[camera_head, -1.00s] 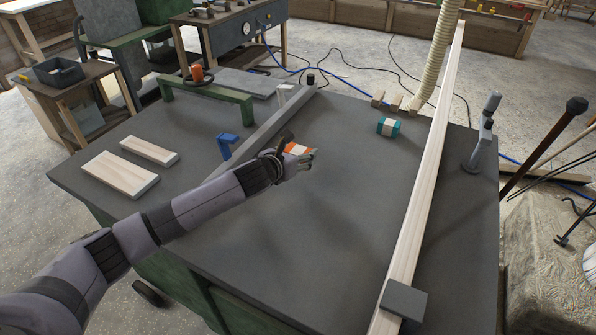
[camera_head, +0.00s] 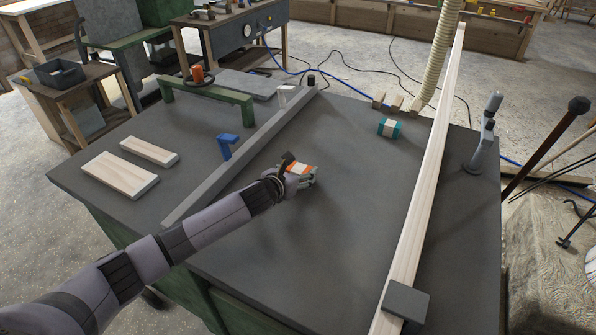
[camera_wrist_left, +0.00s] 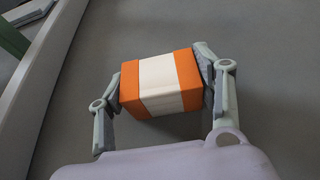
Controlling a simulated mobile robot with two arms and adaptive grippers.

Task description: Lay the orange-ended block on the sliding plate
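The orange-ended block (camera_head: 299,169), with a white middle band, is in my left gripper (camera_head: 305,177) over the middle of the grey bench. In the left wrist view the block (camera_wrist_left: 160,84) sits between the two fingers (camera_wrist_left: 161,95), which press on its orange ends. I cannot tell how far it is above the bench top. A flat grey plate (camera_head: 246,82) at the back left, behind a green bridge-like frame, may be the sliding plate; I cannot be sure. My right gripper is not in view.
A long grey bar (camera_head: 245,150) lies left of the block, with a blue bracket (camera_head: 227,144) beyond it. A teal-ended block (camera_head: 389,127) stands at the back right. A long pale beam (camera_head: 428,195) runs along the right.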

